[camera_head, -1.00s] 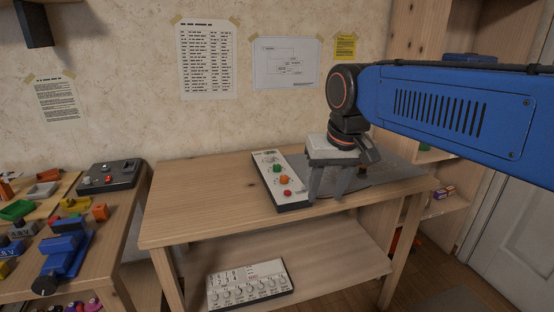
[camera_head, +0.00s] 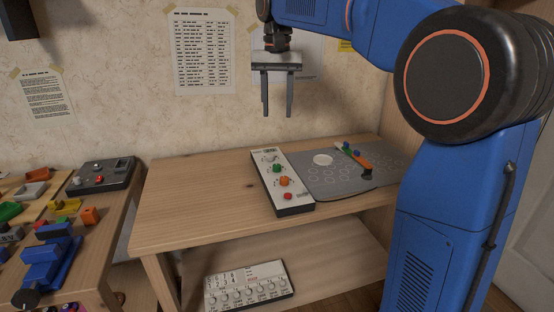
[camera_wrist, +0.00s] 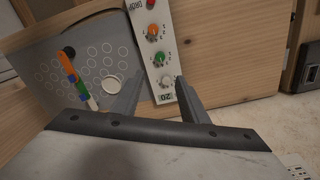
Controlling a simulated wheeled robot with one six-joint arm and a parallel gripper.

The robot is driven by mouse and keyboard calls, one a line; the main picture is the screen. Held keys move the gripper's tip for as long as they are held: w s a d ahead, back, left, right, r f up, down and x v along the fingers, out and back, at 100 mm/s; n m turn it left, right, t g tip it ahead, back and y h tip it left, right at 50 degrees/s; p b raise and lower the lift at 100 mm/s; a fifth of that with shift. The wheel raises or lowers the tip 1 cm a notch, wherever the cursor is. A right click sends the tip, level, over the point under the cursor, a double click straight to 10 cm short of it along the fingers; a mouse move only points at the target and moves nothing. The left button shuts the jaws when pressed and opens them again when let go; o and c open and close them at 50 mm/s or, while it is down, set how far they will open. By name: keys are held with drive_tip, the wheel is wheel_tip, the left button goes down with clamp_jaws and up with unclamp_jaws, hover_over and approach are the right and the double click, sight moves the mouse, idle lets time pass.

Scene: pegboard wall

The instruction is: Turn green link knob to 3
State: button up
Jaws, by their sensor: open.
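The control panel (camera_head: 266,178) is a white box with dark sides lying on the wooden table. Its green knob (camera_head: 277,168) sits above an orange knob (camera_head: 284,181) and a red button (camera_head: 288,196). In the wrist view the green knob (camera_wrist: 161,58) shows near a small display reading 20 (camera_wrist: 166,97), with numbers around it too small to read surely. My gripper (camera_head: 277,112) is open and empty, raised above the panel's far end with its fingers pointing down. In the wrist view its fingers (camera_wrist: 157,92) straddle the panel's display end from above. Nothing is between them.
A grey mat (camera_head: 340,182) with printed circles lies right of the panel, holding a white disc (camera_head: 323,160) and a coloured stick-like object (camera_head: 354,156). Another knobbed panel (camera_head: 250,287) is on the lower shelf. The tabletop left of the panel is clear.

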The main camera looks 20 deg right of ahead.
sight(277, 165)
wheel_tip(277, 165, down, 17)
drive_tip(key=shift+w+f, duration=0.1)
drive_tip(key=shift+f, duration=0.1)
idle(0.5)
clamp_jaws()
